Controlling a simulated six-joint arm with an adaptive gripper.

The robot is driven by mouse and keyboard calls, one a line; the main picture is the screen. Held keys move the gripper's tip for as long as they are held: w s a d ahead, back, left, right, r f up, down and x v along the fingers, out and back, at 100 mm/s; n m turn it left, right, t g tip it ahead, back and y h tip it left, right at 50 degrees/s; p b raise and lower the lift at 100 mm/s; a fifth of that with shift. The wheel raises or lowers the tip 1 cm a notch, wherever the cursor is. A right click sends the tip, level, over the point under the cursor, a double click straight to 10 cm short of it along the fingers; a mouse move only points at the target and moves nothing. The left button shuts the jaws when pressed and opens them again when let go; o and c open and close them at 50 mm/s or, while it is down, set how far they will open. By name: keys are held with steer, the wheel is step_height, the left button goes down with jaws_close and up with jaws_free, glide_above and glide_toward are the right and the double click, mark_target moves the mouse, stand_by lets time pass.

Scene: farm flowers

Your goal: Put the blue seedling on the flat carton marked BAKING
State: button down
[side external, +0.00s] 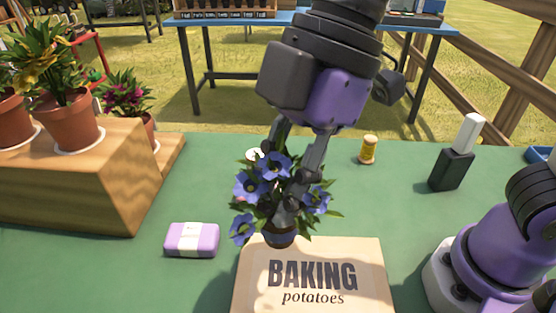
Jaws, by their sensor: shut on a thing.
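The blue seedling (262,187) has blue flowers, green leaves and a small dark pot (280,238). My gripper (294,195) points down and is shut on the seedling, with its fingers among the flowers and leaves. The flat carton (315,255) marked BAKING potatoes lies at the front middle of the green table. The pot shows at the carton's back edge, upright. I cannot tell whether the pot touches the carton or hangs just above or behind it. The leaves and fingers hide part of the plant.
A purple and white soap-like block (192,240) lies left of the carton. A yellow spool (368,149) and a black and white bottle (457,155) stand behind to the right. A wooden stand (70,185) with potted flowers fills the left.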

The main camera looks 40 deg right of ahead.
steer(key=s+d+n+g, duration=0.2)
steer(key=s+n, duration=0.3)
steer(key=s, duration=0.8)
glide_above(313, 281)
step_height(313, 281, down, 8)
steer(key=shift+w+f, duration=0.1)
steer(key=shift+f, duration=1.9)
steer(key=c, duration=0.7)
jaws_free()
steer(key=shift+f, duration=0.15)
